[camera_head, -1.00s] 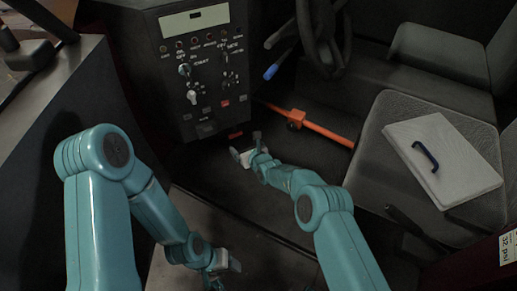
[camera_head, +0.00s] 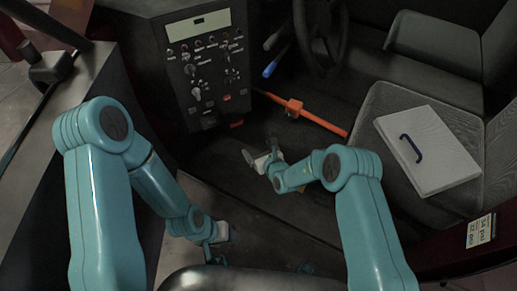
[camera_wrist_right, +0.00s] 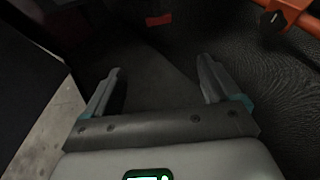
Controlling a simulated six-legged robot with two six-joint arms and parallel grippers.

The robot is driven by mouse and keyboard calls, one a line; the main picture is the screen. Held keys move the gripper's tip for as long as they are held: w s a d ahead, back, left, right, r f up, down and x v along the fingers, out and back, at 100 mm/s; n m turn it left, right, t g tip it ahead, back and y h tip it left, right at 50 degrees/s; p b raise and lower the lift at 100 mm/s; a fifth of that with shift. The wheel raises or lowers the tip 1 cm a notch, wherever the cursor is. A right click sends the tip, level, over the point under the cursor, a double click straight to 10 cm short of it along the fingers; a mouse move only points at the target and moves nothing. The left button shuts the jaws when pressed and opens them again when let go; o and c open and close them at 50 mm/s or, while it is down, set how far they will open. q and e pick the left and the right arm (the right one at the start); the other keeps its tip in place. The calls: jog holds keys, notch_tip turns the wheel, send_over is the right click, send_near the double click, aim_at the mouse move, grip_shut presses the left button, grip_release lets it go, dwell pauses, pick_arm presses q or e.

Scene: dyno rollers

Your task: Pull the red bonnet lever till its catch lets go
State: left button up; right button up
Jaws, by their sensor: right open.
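The red bonnet lever (camera_head: 237,124) is a small red piece low under the front edge of the dark console. It also shows at the top of the right wrist view (camera_wrist_right: 158,20). My right gripper (camera_head: 262,160) is below and a little right of it, apart from it, over the dark footwell floor. In the right wrist view its two fingers (camera_wrist_right: 160,80) are spread with nothing between them, and the lever lies beyond the fingertips. My left gripper (camera_head: 220,234) hangs low in the middle, away from the lever; its jaws are too small to judge.
An orange bar (camera_head: 320,123) with a clamp block crosses the footwell right of the lever. The console (camera_head: 190,75) with switches stands above. A seat (camera_head: 375,100) bearing a pale case (camera_head: 440,160) with a blue handle is at right. The floor around my right gripper looks clear.

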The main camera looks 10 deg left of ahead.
jog(key=s+d+n+g+y+p, duration=0.1)
jog(key=s+d+n+g+p, duration=0.25)
jog(key=s+n+g, duration=1.2)
pick_arm(q)
notch_tip(320, 180, up, 6)
jog(key=p, duration=0.3)
jog(key=shift+r, duration=0.2)
jog(key=o, duration=0.6)
pick_arm(e)
jog(key=s+d+r+n+t+h, duration=0.2)
jog(key=s+d+r+n, duration=0.1)
jog(key=s+d+n, duration=0.3)
jog(key=s+d+r+n+t+h, duration=0.2)
jog(key=s+d+n, duration=0.4)
jog(key=s, duration=0.5)
notch_tip(320, 180, up, 2)
jog(key=shift+d+r+t, duration=0.25)
jog(key=shift+d+t, duration=0.3)
jog(key=shift+d, duration=0.5)
